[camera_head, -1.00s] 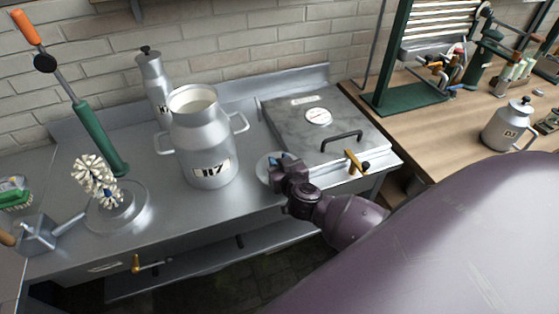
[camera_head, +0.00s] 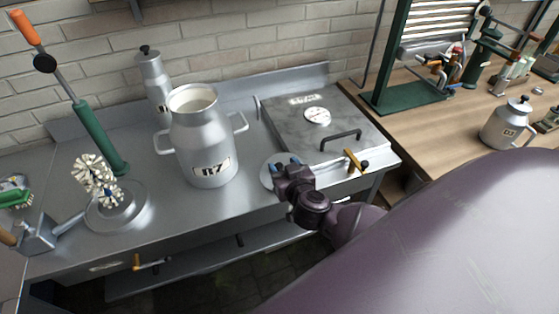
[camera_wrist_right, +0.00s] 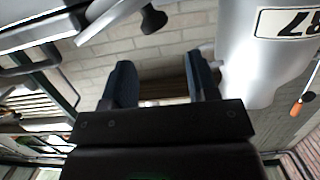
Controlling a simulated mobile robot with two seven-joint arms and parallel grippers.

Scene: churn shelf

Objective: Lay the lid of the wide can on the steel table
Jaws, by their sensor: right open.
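The wide can (camera_head: 203,140) stands upright on the steel table (camera_head: 60,180), its mouth open and pale inside. It also shows inverted at the upper right of the right wrist view (camera_wrist_right: 265,60). Its lid (camera_head: 267,178) is a round metal disc on the table, right of the can, partly hidden by my right gripper. In the right wrist view, a black knob (camera_wrist_right: 153,19) shows beyond the fingers. My right gripper (camera_head: 287,163) is open beside the lid, nearer me. Its fingers (camera_wrist_right: 160,82) are apart with nothing between them. My left gripper is not in view.
A lidded narrow can (camera_head: 152,75) stands behind the wide can. A steel box (camera_head: 325,125) with a black handle is close on the right. A brush stand (camera_head: 105,195) is on the left. Bare table lies in front of the wide can.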

